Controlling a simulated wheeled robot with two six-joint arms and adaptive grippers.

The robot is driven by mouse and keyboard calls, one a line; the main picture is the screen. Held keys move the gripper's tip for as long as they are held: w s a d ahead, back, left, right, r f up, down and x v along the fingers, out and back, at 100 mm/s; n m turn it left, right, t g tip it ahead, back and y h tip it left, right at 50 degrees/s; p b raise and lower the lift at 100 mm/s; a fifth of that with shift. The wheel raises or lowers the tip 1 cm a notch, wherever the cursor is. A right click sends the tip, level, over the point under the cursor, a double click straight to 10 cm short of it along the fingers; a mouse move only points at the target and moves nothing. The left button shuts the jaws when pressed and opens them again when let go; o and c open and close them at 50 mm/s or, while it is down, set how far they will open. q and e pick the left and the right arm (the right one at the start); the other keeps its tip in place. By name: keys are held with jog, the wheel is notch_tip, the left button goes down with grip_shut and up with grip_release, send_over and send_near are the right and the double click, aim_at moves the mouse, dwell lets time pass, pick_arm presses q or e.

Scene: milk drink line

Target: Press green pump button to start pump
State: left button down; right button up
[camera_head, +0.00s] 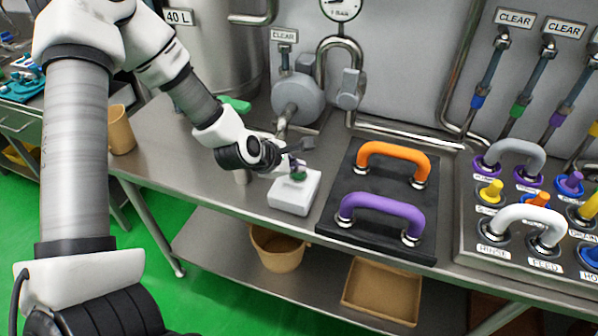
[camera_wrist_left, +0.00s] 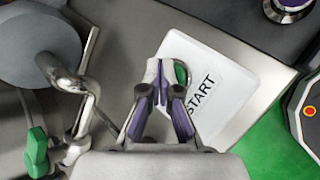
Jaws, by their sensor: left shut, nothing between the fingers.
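The white pump button box (camera_head: 293,197) stands on the steel table below the pump. Its green button (camera_head: 299,176) shows on top, partly hidden by my left gripper (camera_head: 294,166). In the left wrist view the box (camera_wrist_left: 225,85) carries the word START, and a strip of the green button (camera_wrist_left: 181,74) shows beside my fingertips. My left gripper (camera_wrist_left: 161,80) is shut and empty, with its tips over the button. I cannot tell whether they touch it. My right gripper is not in view.
The grey pump (camera_head: 298,98) and its pipes stand behind the box. A black mat (camera_head: 372,205) with an orange handle (camera_head: 394,157) and a purple handle (camera_head: 381,212) lies to the right. A valve panel (camera_head: 470,228) is farther right. The table left of the box is mostly clear.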

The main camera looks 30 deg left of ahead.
aim_at(296, 175)
pick_arm(q)
jog(key=shift+f, duration=0.15)
jog(key=shift+r+p, duration=0.55)
jog(key=shift+r, duration=0.45)
notch_tip(296, 175, up, 6)
jog(key=p, duration=0.4)
